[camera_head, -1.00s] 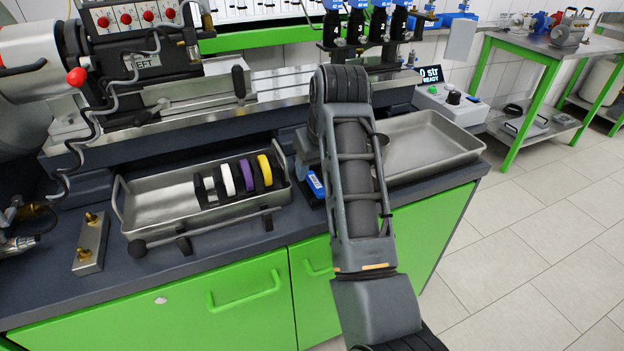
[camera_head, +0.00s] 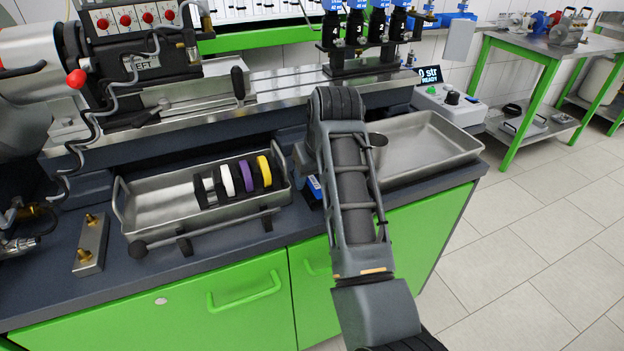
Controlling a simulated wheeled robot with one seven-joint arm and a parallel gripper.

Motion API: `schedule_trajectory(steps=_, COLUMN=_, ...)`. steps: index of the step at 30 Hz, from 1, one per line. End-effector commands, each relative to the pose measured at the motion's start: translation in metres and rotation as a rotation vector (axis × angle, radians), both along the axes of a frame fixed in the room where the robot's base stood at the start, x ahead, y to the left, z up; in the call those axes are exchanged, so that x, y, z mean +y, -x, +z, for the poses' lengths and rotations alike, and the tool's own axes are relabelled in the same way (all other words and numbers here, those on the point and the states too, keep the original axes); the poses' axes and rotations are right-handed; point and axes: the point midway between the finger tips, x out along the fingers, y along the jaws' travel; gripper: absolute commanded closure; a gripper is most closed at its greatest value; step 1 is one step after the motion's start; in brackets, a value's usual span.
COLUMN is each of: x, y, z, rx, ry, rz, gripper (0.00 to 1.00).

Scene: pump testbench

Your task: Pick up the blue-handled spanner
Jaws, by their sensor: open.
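I cannot make out a blue-handled spanner for certain. A small blue piece with a pale marking (camera_head: 314,187) shows on the dark worktop, just left of my arm and right of the metal tray with discs. It is mostly covered by my arm, so I cannot tell what it is. My arm rises from the lower right and bends over the worktop. My gripper is hidden behind my own arm links, so its jaws and its distance from anything do not show.
A metal tray (camera_head: 160,216) with a black, white, purple and yellow disc set stands left on the worktop (camera_head: 62,262). A brass-pegged block (camera_head: 91,245) lies far left. The bench machine's rail (camera_head: 290,82) runs behind.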

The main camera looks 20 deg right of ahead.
Motion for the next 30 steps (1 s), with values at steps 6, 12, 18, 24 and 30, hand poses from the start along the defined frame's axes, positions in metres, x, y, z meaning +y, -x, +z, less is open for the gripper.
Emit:
schedule_trajectory(steps=6, x=0.0001, y=0.0, z=-0.0016, rx=0.0, ry=0.0, rz=0.0, gripper=0.45)
schedule_trajectory(steps=12, x=0.0002, y=-0.0001, z=-0.0017, rx=-0.001, ry=0.0, rz=0.0, gripper=0.45)
schedule_trajectory(steps=18, x=0.0002, y=-0.0002, z=-0.0014, rx=-0.001, ry=0.0, rz=0.0, gripper=0.64)
schedule_trajectory(steps=24, x=0.0002, y=-0.0001, z=-0.0014, rx=-0.001, ry=0.0, rz=0.001, gripper=0.83)
schedule_trajectory(steps=30, x=0.0002, y=-0.0002, z=-0.0013, rx=-0.001, ry=0.0, rz=0.0, gripper=1.0)
